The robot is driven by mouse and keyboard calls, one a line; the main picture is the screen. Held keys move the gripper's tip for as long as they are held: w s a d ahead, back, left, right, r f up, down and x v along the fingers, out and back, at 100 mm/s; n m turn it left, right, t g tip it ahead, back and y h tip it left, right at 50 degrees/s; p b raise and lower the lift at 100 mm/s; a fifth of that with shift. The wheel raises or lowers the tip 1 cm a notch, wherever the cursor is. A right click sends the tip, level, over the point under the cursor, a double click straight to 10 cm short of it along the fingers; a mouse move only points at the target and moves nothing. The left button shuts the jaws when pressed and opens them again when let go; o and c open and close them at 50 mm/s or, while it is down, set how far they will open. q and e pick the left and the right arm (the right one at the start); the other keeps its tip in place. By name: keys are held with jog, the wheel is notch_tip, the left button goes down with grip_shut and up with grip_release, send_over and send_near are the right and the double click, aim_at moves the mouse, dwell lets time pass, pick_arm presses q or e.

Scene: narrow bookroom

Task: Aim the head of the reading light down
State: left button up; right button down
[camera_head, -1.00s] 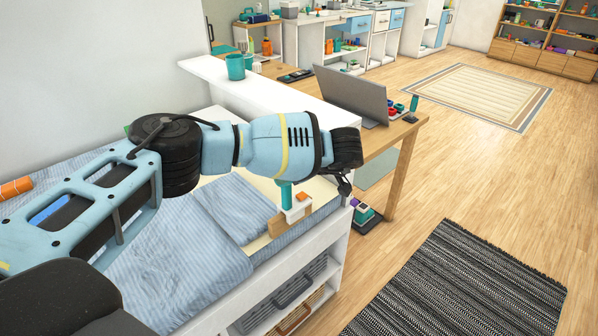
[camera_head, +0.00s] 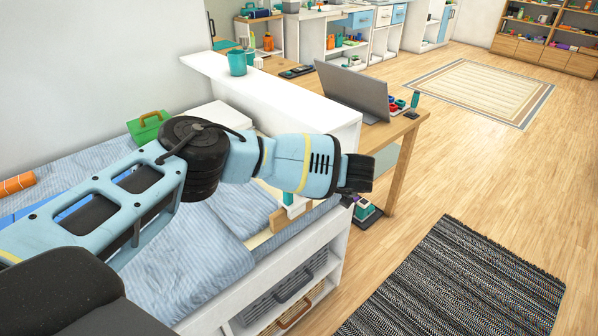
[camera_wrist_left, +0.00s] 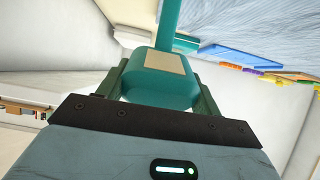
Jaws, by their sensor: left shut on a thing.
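In the left wrist view a teal block-shaped head of the reading light (camera_wrist_left: 160,92), with a pale square panel on it, sits between the two dark fingers of my left gripper (camera_wrist_left: 162,78). The gripper is shut on it. A teal stem (camera_wrist_left: 171,24) runs from the head to the top edge of that view. In the head view my left arm reaches across the bed, and its black wrist end hides most of the fingers and the lamp head. Which way the head faces in the room I cannot tell. My right gripper is not in view.
The bed (camera_head: 200,262) with striped bedding lies under my arm. A white ledge (camera_head: 290,100) holding a teal mug (camera_head: 237,64) runs behind it. A desk with a laptop (camera_head: 352,90) stands beyond. A dark rug (camera_head: 455,285) lies on open floor at the right.

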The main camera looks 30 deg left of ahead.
pick_arm(q)
jog(key=o, duration=1.4)
jog(key=shift+d+r, duration=0.1)
jog(key=shift+d, duration=0.05)
jog(key=shift+s+d+r, duration=0.1)
jog(key=shift+d+r, duration=0.05)
jog(key=shift+d, duration=0.1)
jog(key=v, duration=0.7)
